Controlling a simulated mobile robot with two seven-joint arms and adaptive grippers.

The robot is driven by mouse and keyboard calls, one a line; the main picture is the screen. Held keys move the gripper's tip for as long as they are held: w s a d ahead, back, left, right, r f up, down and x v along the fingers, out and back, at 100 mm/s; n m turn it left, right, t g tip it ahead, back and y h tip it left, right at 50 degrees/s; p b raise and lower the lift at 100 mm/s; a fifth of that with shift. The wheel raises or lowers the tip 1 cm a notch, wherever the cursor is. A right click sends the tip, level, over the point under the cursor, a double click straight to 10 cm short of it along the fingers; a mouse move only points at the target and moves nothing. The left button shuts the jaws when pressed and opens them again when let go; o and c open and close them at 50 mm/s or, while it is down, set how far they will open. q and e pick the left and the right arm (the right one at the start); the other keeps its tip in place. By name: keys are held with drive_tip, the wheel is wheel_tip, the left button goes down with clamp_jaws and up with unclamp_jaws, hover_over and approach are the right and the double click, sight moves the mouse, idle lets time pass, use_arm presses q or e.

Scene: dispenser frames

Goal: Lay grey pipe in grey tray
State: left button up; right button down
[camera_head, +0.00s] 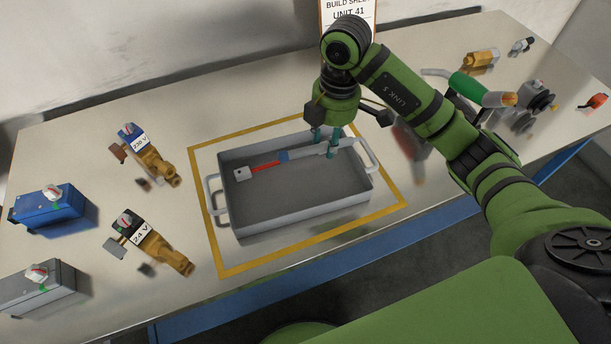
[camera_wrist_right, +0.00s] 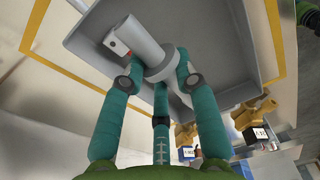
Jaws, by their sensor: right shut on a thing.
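The grey tray (camera_head: 300,216) stands on the table inside a yellow outline, with a handle at each end. It also shows in the wrist view (camera_wrist_right: 213,40). My right gripper (camera_head: 326,146) points down over the tray's far right part, and its teal fingers are shut on the grey pipe (camera_head: 302,153). In the wrist view the fingers close around the pipe (camera_wrist_right: 142,40) near its collar. The pipe lies roughly lengthwise over the tray; whether it touches the floor I cannot tell. My left gripper is not in view.
A white-ended red piece (camera_head: 263,167) shows in the tray beside the pipe's left end. Two brass valves (camera_head: 155,165) (camera_head: 166,253) and blue (camera_head: 45,206) and grey (camera_head: 38,288) boxes stand left. A green-handled part (camera_head: 470,87) and other fittings lie right.

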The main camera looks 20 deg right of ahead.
drive_tip(key=p, duration=0.2)
hover_over(307, 190)
wheel_tip(307, 190, down, 4)
drive_tip(key=shift+d+r, duration=0.15)
wheel_tip(307, 190, down, 3)
drive_tip(key=shift+f, duration=0.45)
drive_tip(key=shift+f, duration=0.2)
drive_tip(key=c, duration=0.9)
unclamp_jaws()
drive_tip(key=shift+c, duration=0.2)
